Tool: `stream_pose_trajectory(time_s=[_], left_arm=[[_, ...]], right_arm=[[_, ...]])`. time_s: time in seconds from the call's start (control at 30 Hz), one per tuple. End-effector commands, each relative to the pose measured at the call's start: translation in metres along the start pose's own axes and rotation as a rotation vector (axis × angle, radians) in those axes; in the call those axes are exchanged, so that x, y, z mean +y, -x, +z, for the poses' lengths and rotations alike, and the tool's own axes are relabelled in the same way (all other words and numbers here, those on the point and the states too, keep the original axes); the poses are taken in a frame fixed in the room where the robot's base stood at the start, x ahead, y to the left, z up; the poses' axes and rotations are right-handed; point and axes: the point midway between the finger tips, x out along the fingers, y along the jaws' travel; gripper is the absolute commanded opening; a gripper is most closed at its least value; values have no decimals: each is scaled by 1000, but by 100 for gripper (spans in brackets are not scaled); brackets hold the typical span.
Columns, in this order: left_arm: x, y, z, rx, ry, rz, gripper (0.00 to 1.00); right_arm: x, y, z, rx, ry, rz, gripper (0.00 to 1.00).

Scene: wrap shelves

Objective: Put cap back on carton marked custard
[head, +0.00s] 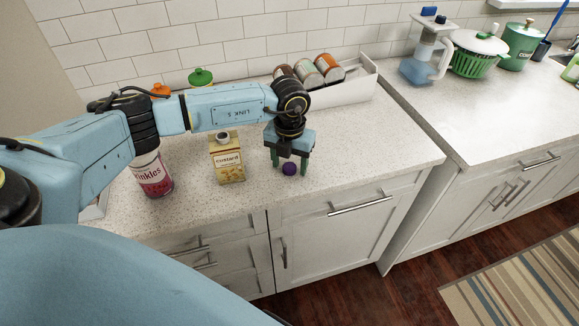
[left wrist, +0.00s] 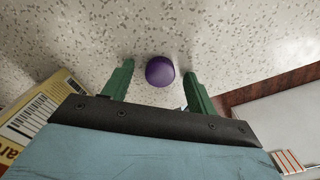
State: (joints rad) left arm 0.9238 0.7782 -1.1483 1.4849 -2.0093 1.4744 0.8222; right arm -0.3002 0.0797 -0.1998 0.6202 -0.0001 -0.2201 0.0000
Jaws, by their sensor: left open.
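The yellow carton marked custard (head: 228,163) stands upright on the counter, with a bare grey spout on its top. It also shows at the left edge of the left wrist view (left wrist: 42,112). A small round purple cap (head: 289,168) lies on the counter to the right of the carton. In the left wrist view the cap (left wrist: 160,71) sits between and slightly beyond the fingertips. My left gripper (head: 290,163) points down over the cap with its green fingers open and apart from it. My right gripper is not in view.
A jar with a red label (head: 152,176) stands left of the carton, partly behind my arm. A white bin with several cans (head: 345,88) is at the back. The counter's front edge (head: 300,196) is close to the cap. Counter right of the gripper is clear.

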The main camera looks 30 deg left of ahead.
Motion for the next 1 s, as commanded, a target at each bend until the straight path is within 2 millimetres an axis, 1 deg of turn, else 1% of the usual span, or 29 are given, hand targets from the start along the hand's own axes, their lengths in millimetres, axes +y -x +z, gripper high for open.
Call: stream_pose_trajectory(time_s=[0.27,0.37,0.63,0.9,1.0], left_arm=[[0,0,0,0,0,0,58],[0,0,0,0,0,0,46],[0,0,0,0,0,0,11],[0,1,0,0,0,0,10],[0,7,0,-1,0,0,10]], right_arm=[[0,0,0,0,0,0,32],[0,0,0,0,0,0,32],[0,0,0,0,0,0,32],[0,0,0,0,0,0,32],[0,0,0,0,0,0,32]])
